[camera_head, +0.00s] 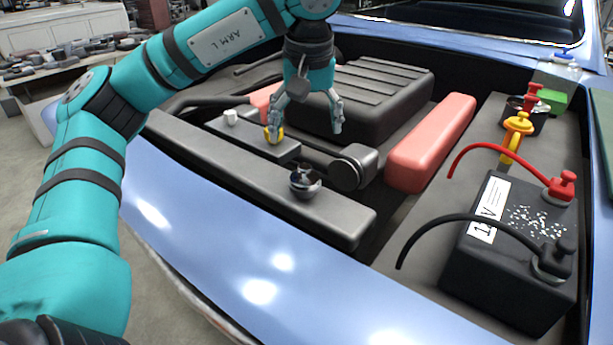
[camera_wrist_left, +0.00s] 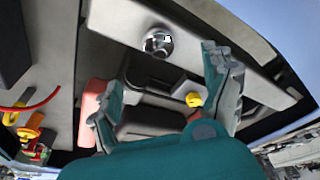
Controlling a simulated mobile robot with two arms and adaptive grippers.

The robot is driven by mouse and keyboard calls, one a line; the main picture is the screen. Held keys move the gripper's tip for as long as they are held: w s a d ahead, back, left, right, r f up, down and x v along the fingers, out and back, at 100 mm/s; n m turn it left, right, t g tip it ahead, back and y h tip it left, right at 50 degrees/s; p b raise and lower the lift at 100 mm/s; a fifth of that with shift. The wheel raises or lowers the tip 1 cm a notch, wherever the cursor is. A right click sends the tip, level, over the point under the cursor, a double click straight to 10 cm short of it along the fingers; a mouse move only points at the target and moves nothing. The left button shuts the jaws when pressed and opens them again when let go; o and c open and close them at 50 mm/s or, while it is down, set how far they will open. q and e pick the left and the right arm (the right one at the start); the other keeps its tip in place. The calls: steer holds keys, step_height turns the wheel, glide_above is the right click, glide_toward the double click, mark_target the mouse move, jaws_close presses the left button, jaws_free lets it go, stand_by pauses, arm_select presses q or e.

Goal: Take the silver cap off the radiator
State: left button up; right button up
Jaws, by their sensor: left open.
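The round silver cap (camera_head: 306,180) sits on the long grey radiator bar (camera_head: 252,178) at the front of the engine bay. In the left wrist view the silver cap (camera_wrist_left: 158,42) shows above the gripper, ahead of and apart from the fingers. My left gripper (camera_head: 305,128) is open and empty above the engine bay, behind the cap in the head view. Its spread fingers also show in the left wrist view (camera_wrist_left: 165,100). My right gripper is not in view.
A black ribbed engine cover (camera_head: 375,95) and red block (camera_head: 430,145) lie behind.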

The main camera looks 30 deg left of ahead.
mark_target(305, 166)
arm_select(q)
steer(key=x, duration=0.7)
steer(key=shift+w, duration=0.2)
steer(key=shift+f, duration=0.2)
steer(key=shift+w+a+f, duration=0.1)
steer(key=shift+a+f, duration=0.05)
steer(key=p+x, duration=0.1)
steer(key=x, duration=0.1)
steer(key=p+x, duration=0.1)
steer(key=x, duration=0.1)
steer(key=shift+w+a, duration=0.15)
steer(key=shift+w, duration=0.1)
steer(key=shift+w+f, duration=0.1)
steer(key=shift+f, duration=0.25)
steer(key=c, duration=1.1)
steer(key=shift+c, duration=0.2)
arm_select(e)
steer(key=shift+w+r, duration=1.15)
arm_select(q)
steer(key=shift+r, duration=0.1)
